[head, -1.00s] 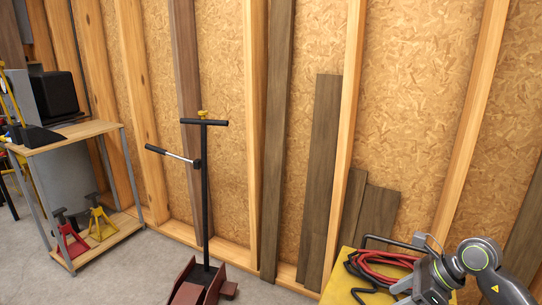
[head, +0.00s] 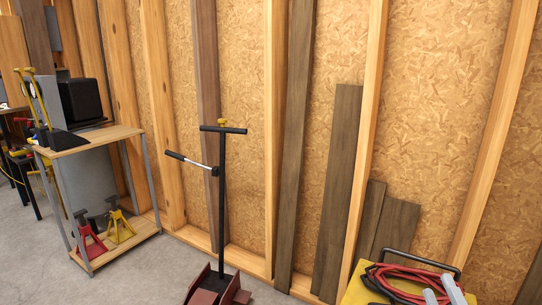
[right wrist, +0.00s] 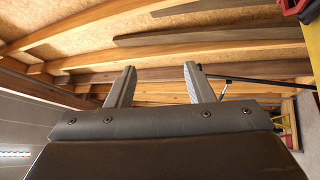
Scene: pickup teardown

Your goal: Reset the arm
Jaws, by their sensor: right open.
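My right gripper (head: 441,288) shows only as two grey fingertips at the bottom right of the head view, in front of the yellow cart. In the right wrist view its two fingers (right wrist: 158,80) stand well apart with nothing between them, so it is open and empty. The rest of my right arm is out of the head view. My left gripper and left arm are in neither view.
A yellow cart (head: 362,291) with red and black cables (head: 405,274) is at bottom right. A floor jack (head: 222,200) with an upright handle stands in the middle. A wooden shelf (head: 92,139) with jack stands is left. Loose planks (head: 340,190) lean on the stud wall.

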